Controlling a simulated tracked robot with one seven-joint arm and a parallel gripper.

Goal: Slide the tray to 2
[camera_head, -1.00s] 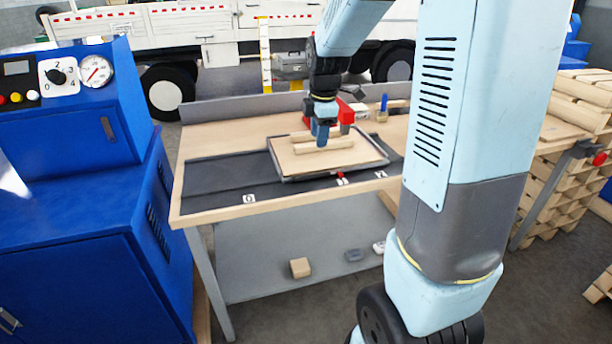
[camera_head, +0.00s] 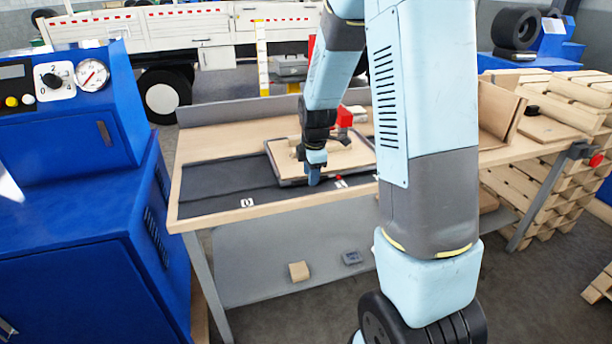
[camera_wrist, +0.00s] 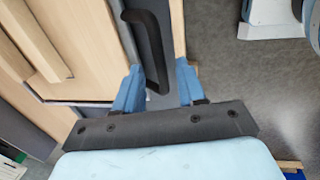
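The tray (camera_head: 271,161) is a shallow grey frame holding a wooden board with wooden bars. It lies on the dark track (camera_head: 225,184) on the bench. A small red pointer (camera_head: 338,178) at its front edge stands by the label 1 (camera_head: 340,184). The label 0 (camera_head: 247,202) is further left; the label 2 is hidden behind my arm. My gripper (camera_head: 314,178) is low at the tray's front edge. In the wrist view my gripper (camera_wrist: 158,90) is open, with the black handle (camera_wrist: 150,40) running between its fingers; I cannot tell whether they touch it.
A blue cabinet (camera_head: 70,230) with a dial and gauge stands left of the bench. A red tool (camera_head: 345,116) sits behind the tray. A wooden box (camera_head: 498,112) is at the bench's right. The track left of the tray is clear.

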